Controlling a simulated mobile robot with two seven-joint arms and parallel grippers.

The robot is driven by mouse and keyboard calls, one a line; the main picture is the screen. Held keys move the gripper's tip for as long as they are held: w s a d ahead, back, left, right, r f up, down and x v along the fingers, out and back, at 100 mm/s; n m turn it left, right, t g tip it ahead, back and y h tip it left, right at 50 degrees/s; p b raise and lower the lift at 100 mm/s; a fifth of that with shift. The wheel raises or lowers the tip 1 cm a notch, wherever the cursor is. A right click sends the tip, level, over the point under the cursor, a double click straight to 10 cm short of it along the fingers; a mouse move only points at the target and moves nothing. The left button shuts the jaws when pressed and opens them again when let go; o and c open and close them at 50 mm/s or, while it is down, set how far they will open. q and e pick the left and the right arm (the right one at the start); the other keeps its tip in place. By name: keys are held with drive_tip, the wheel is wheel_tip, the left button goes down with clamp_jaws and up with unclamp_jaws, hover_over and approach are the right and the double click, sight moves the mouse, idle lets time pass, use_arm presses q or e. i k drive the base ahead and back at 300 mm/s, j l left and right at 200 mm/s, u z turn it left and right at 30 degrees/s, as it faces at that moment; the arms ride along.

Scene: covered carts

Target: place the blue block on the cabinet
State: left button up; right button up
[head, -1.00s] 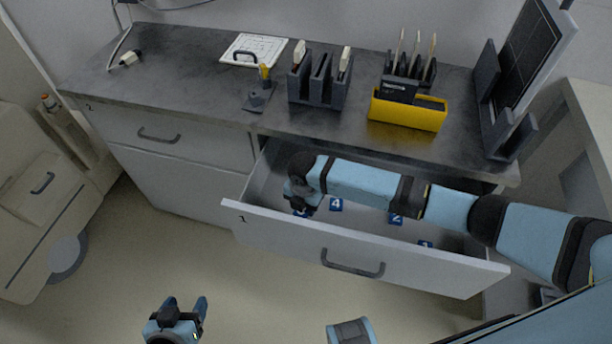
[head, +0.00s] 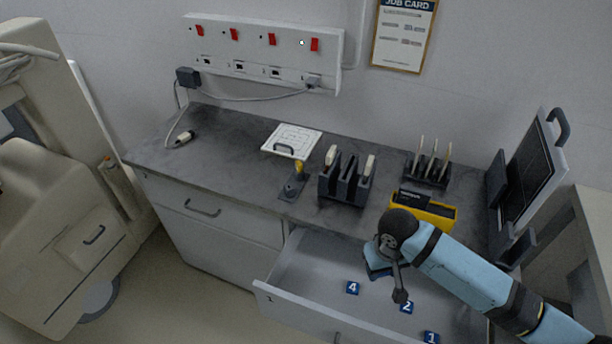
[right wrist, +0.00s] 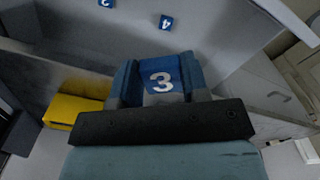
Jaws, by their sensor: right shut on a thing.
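My right gripper (head: 377,268) hangs above the open drawer (head: 310,275) of the cabinet (head: 232,200). In the right wrist view the right gripper (right wrist: 158,75) is shut on a blue block marked 3 (right wrist: 163,77), with the number facing the camera. In the head view that block is hard to make out behind the hand. Other blue blocks lie on the drawer floor: 4 (head: 352,288), 2 (head: 406,307) and 1 (head: 431,337). Blocks 4 (right wrist: 166,22) and 2 (right wrist: 105,3) also show in the right wrist view. My left gripper is out of view.
The dark cabinet top carries a white board (head: 291,140), a yellow-topped tool stand (head: 293,185), a dark slotted rack (head: 344,187), a yellow bin (head: 432,211) and a tall panel holder (head: 527,165). The top's left-middle stretch is bare. A power strip (head: 262,55) is on the wall.

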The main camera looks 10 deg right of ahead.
sight(227, 143)
drive_tip(key=i+j, duration=0.1)
drive_tip(key=j, duration=0.3)
drive_tip(key=i+j+z, duration=0.1)
drive_tip(key=j, duration=0.3)
drive_tip(key=i+j, duration=0.1)
drive_tip(key=j, duration=0.3)
drive_tip(key=i+j+z, duration=0.1)
drive_tip(key=j, duration=0.3)
drive_tip(key=i+j+z, duration=0.2)
drive_tip(key=i+j, duration=0.45)
drive_tip(key=j, duration=0.15)
drive_tip(key=i+j, duration=0.2)
drive_tip(key=i, duration=0.2)
drive_tip(key=i+j+z, duration=0.1)
drive_tip(key=i, duration=0.25)
